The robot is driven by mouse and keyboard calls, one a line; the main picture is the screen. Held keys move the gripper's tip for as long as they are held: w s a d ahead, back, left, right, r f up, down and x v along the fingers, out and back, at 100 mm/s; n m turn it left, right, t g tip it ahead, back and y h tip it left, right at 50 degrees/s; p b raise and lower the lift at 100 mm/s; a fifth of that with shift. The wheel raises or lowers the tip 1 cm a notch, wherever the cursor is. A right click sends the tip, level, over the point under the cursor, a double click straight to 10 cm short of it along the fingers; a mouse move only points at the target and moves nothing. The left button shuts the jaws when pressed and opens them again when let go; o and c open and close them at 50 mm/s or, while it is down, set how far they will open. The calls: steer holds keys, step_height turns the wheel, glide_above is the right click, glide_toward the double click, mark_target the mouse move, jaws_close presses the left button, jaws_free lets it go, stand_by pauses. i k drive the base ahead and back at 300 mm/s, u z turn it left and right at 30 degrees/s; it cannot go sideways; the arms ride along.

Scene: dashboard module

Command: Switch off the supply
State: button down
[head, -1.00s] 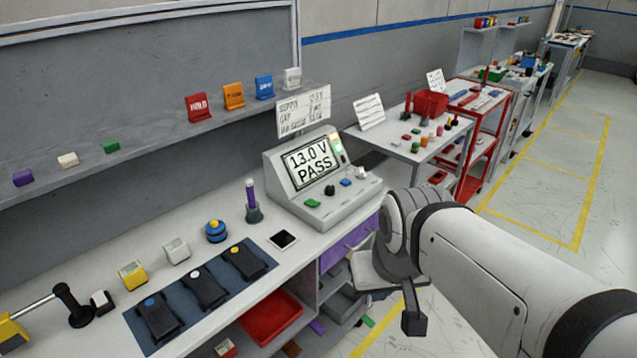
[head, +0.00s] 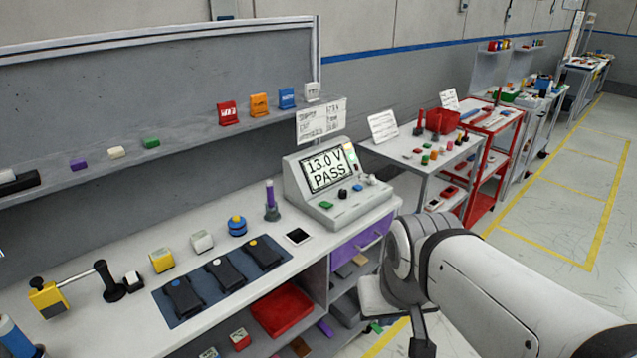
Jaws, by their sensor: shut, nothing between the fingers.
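The supply (head: 345,208) is a grey sloped console at the right end of the workbench. Its screen (head: 326,169) reads "13.0 V PASS". A lit indicator strip (head: 350,154) is beside the screen. On its front panel are a green button (head: 326,205), a black knob (head: 343,194), a blue button (head: 358,188) and a small pale control (head: 370,180) at the right; the position of this control is too small to tell. My gripper (head: 422,346) is low at the bottom of the picture, pointing down, shut and empty, in front of the bench and apart from the supply.
A purple-handled tool (head: 271,200) stands left of the supply, and a black-screened card (head: 298,236) lies in front. A blue mat (head: 172,315) holds several black devices. An open shelf with a red tray (head: 283,311) is below. A side table (head: 400,160) stands behind right.

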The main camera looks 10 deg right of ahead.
mark_target(324, 204)
steer(key=u, duration=0.05)
steer(key=i, duration=0.95)
steer(key=z, duration=0.05)
